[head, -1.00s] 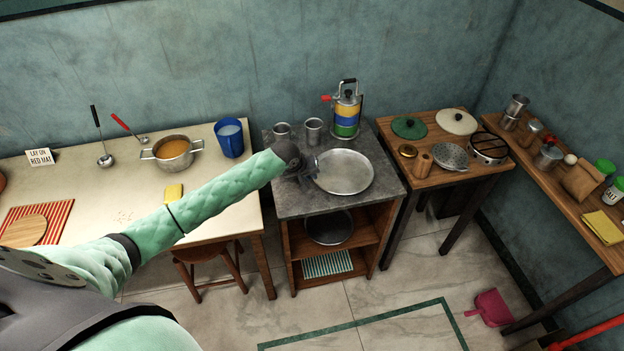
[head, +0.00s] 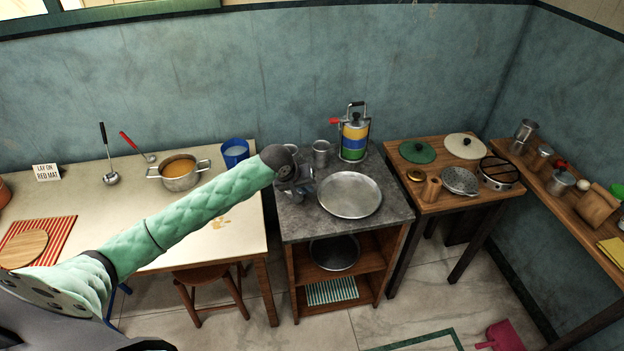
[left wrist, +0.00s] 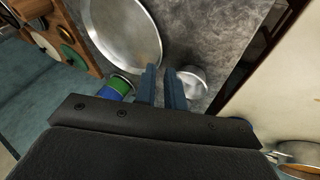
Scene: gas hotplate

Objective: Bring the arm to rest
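My left arm reaches across the head view from the lower left. Its gripper (head: 308,190) hangs over the left part of the grey stone-topped stand (head: 300,222), beside the round metal tray (head: 350,195). In the left wrist view the two blue-grey fingers (left wrist: 162,88) point at the grey top with a narrow gap between them and nothing held. A metal cup (left wrist: 193,80) shows just right of the fingers, and the tray (left wrist: 125,35) lies beyond to the left. I cannot tell whether the fingers touch anything. My right gripper is not in view.
A cream table (head: 110,185) on the left holds a pot of orange soup (head: 180,172) and a blue cup (head: 235,152). A striped tiffin carrier (head: 355,137) stands behind the tray. A wooden table (head: 430,205) with lids is at right. A stool (head: 212,283) stands below my arm.

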